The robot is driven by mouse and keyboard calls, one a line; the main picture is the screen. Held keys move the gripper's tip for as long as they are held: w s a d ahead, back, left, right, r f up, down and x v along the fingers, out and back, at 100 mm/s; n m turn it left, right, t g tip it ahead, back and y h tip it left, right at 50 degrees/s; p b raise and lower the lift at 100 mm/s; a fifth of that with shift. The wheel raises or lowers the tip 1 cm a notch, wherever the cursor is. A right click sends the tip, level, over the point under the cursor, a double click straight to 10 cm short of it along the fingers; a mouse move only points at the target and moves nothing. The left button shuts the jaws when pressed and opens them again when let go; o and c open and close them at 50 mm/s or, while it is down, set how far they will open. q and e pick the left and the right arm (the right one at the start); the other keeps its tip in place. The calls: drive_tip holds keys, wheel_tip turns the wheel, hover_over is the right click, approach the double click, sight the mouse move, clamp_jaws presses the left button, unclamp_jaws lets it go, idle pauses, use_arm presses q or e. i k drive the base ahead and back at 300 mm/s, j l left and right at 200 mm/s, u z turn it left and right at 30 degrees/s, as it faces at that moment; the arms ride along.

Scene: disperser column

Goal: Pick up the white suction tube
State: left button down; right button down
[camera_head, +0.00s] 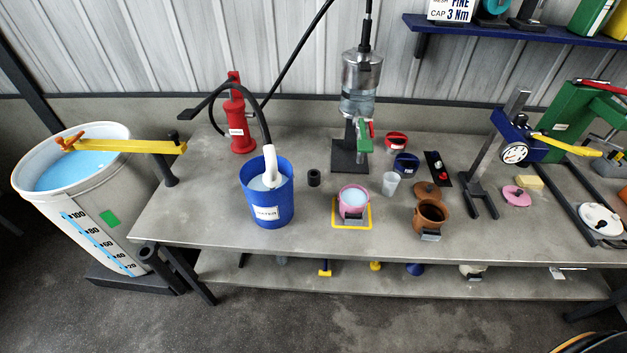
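The white suction tube (271,167) stands in the blue bucket (267,205) on the grey workbench. A black hose (259,113) runs from the top of the tube up and left, passing near the red pump (239,122). Neither of my grippers is in the view.
A black rubber ring (314,178), a pink cup (353,201) on a yellow frame and a brown pot (430,214) stand right of the bucket. The disperser column (358,90) rises behind. A large white barrel (88,205) stands left. Bench space left of the bucket is clear.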

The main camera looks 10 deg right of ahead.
sight(272, 178)
drive_tip(key=z, duration=2)
drive_tip(key=k+j+z, duration=0.15)
drive_tip(key=k+j, duration=0.7)
drive_tip(key=j, duration=0.15)
